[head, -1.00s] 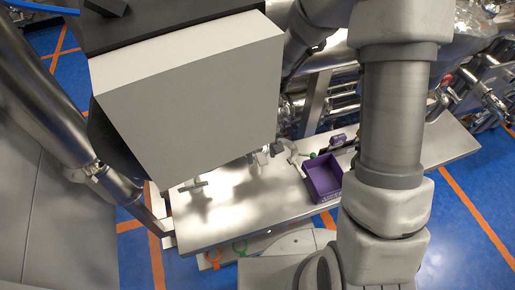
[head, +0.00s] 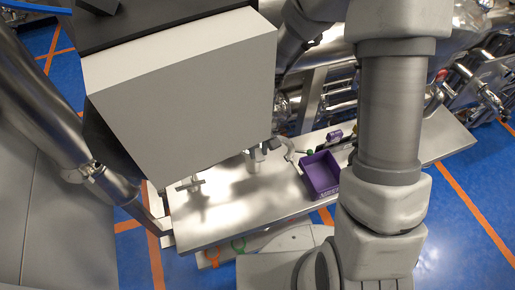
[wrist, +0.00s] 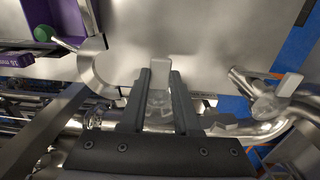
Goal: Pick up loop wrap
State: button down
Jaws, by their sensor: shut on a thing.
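My gripper (wrist: 160,74) shows in the wrist view with its two dark fingers near the tabletop. It is shut on a small pale, partly see-through piece (wrist: 159,102), which I take to be the loop wrap. In the head view the gripper is small and mostly hidden behind a grey box-shaped body, near the table's back edge.
The metal table (head: 225,215) has clear room in front. A T-shaped metal handle (head: 190,184) is at left. Pipes run behind.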

aim_at(258, 153)
jog(key=shift+r, duration=0.55)
notch_tip(258, 153, up, 3)
jog(key=shift+f, duration=0.15)
jog(key=s+d+r+p, duration=0.2)
jog(key=d+r+p, duration=0.4)
jog(key=d+r, duration=0.5)
jog(key=shift+d+r, duration=0.2)
jog(key=shift+r, duration=0.2)
jog(key=shift+s+f, duration=0.1)
